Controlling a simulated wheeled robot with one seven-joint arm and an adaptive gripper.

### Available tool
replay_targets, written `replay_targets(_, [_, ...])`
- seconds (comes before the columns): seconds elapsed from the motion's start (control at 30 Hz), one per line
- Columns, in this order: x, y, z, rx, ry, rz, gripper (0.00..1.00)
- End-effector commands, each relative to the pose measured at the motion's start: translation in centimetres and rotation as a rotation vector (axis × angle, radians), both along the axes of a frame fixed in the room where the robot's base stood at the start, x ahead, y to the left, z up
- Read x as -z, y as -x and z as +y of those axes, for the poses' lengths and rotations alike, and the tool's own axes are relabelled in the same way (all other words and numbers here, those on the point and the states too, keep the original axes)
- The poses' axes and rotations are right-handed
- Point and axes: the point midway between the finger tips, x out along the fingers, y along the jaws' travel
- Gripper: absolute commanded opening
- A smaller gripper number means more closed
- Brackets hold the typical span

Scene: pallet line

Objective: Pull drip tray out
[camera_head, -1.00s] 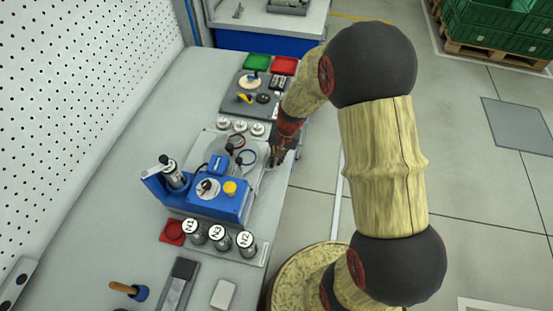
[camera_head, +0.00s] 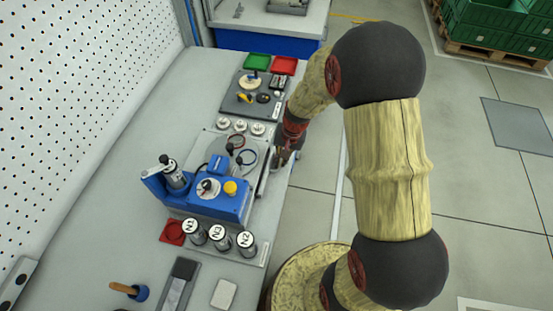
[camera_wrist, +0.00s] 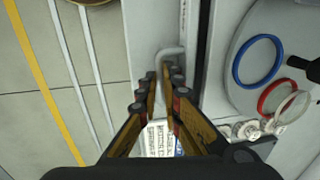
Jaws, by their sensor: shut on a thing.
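The drip tray (camera_wrist: 190,45) shows in the wrist view as a narrow grey piece along the edge of the machine's base, with a dark gap beside it. Its light grey bent handle (camera_wrist: 168,52) projects from it towards the table edge. My gripper (camera_wrist: 165,78) is shut on this handle, one finger on each side. In the head view my gripper (camera_head: 279,160) is low at the right side of the blue machine (camera_head: 215,195), and the tray front (camera_head: 263,178) is partly hidden by it.
Blue and red rings (camera_wrist: 257,60) lie on the round plate beside the tray. Labelled weights N1, N3 and N2 (camera_head: 219,237) stand in front of the machine. White-topped weights (camera_head: 240,126) and a tool board (camera_head: 250,98) are behind. Open floor (camera_head: 310,205) lies right of the table.

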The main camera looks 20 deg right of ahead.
Motion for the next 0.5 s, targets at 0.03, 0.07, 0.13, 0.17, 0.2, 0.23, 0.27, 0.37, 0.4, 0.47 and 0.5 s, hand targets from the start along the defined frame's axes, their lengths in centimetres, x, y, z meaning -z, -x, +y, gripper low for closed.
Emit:
replay_targets(0.03, [0.0,0.8,-1.2,0.006,0.001,0.001,0.00])
replay_targets(0.07, [0.1,1.3,-1.8,0.006,0.001,0.001,0.00])
replay_targets(0.13, [0.1,2.4,-3.2,0.006,0.001,0.001,0.00])
replay_targets(0.17, [0.1,2.8,-3.8,0.007,0.001,0.001,0.00])
replay_targets(0.2, [0.1,3.4,-4.6,0.007,0.001,0.001,0.00])
replay_targets(0.23, [0.1,3.9,-5.1,0.007,0.001,0.001,0.00])
replay_targets(0.27, [0.1,4.3,-5.6,0.007,0.001,0.001,0.00])
replay_targets(0.37, [0.1,5.4,-7.2,0.005,0.001,0.001,0.00])
replay_targets(0.4, [0.1,5.8,-7.7,0.005,0.001,0.000,0.00])
replay_targets(0.47, [0.0,6.3,-8.2,0.003,0.002,-0.001,0.00])
replay_targets(0.5, [0.0,6.5,-8.5,0.003,0.001,0.000,0.00])
